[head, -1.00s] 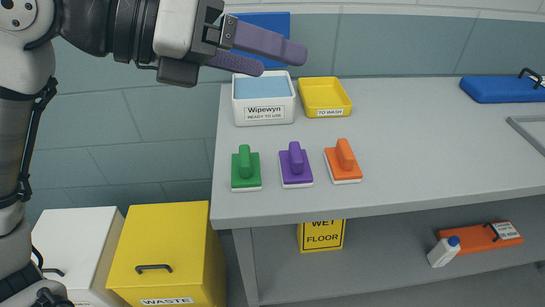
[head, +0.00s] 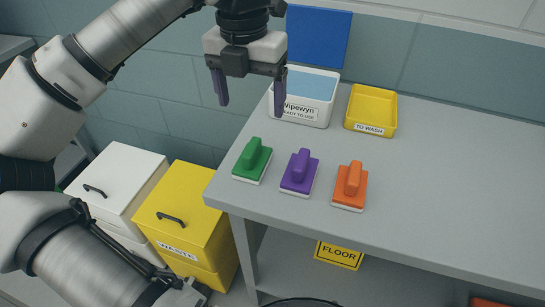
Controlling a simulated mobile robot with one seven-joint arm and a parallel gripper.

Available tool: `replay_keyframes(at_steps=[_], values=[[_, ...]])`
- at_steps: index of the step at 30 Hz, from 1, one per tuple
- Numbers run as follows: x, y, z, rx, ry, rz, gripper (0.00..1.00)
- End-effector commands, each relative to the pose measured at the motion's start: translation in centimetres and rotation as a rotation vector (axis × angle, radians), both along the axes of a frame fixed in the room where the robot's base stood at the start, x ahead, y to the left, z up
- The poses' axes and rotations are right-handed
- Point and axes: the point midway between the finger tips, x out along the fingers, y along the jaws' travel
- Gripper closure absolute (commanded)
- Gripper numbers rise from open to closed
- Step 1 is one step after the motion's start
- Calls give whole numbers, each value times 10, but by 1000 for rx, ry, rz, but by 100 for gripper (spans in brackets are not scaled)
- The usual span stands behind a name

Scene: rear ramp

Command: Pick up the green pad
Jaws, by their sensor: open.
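The green pad (head: 253,160) lies on the grey table (head: 438,200) near its left end, with its handle upward and a white layer underneath. The purple pad (head: 300,172) lies to its right, and the orange pad (head: 351,186) is further right. My gripper (head: 250,100) points down with its two purple fingers apart and nothing between them. In the picture it is above the green pad and clear of it. The right finger overlaps the white Wipewyn tub in the view.
The white Wipewyn tub (head: 306,98) and the yellow TO WASH tray (head: 372,109) stand behind the pads. A yellow WASTE bin (head: 187,210) and a white bin (head: 117,182) stand left of the table. A yellow floor sign (head: 339,255) is below. The tabletop at right is clear.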

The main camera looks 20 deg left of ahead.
Motion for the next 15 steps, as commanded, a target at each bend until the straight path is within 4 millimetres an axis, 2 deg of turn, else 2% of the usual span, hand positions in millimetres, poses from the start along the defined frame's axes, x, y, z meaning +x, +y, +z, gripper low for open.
replay_keyframes(at_steps=[5, 15], values=[[-2, 7, -12, 21, 16, 21, 20], [-2, 6, -74, 18, 15, 18, 20]])
